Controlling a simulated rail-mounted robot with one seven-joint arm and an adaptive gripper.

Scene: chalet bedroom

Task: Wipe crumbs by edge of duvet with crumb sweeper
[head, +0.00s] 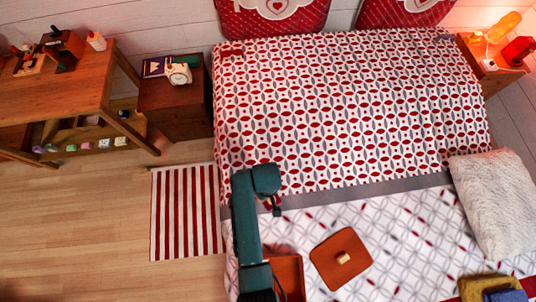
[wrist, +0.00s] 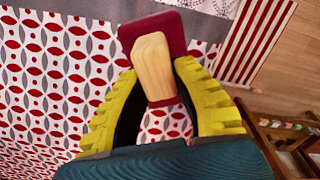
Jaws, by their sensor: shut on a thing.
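The crumb sweeper (wrist: 153,65) has a pale wooden handle on a dark red base. In the wrist view, my gripper (wrist: 157,74) has its yellow fingers shut on the handle. The sweeper is mostly hidden by my arm in the head view, where my gripper (head: 270,204) is over the bed near the duvet's grey edge. The duvet (head: 350,110) has a red, white and grey pattern, and its grey edge band (head: 325,200) crosses the bed. It also shows in the wrist view (wrist: 60,80). I cannot make out crumbs in either view.
A brown square piece with a pale knob (head: 341,258) lies on the lower bed, right of an orange-brown box (head: 290,274) partly behind my arm. A fluffy pillow (head: 496,200) lies at right. A striped rug (head: 186,212), nightstand (head: 175,108) and desk (head: 75,85) are at left.

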